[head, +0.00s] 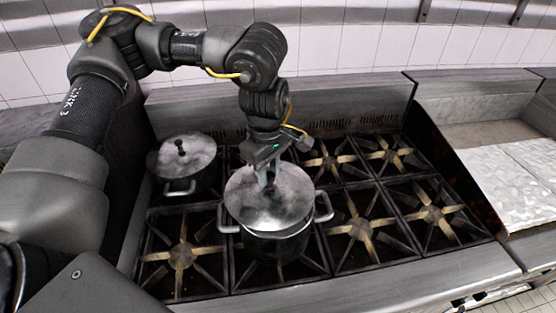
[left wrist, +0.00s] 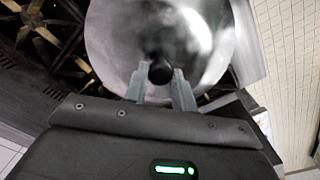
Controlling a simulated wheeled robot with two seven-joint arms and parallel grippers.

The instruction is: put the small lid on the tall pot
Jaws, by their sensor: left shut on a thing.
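The lid (head: 248,206) is a round grey metal disc with a dark knob. My left gripper (head: 270,183) is shut on that knob and holds the lid over a metal pot with two side handles (head: 292,246) at the front middle of the stove. The lid covers most of the pot's mouth, but the front rim shows below its edge. I cannot tell whether lid and pot touch. In the left wrist view the lid (left wrist: 205,45) fills the top middle, its dark knob between the fingers (left wrist: 160,82). My right gripper is out of view.
A second pot (head: 180,187) with a lid (head: 197,146) on it stands at the back left of the stove. The burners to the right (head: 361,229) are bare. A counter with a pale crumpled sheet (head: 515,180) lies at the far right.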

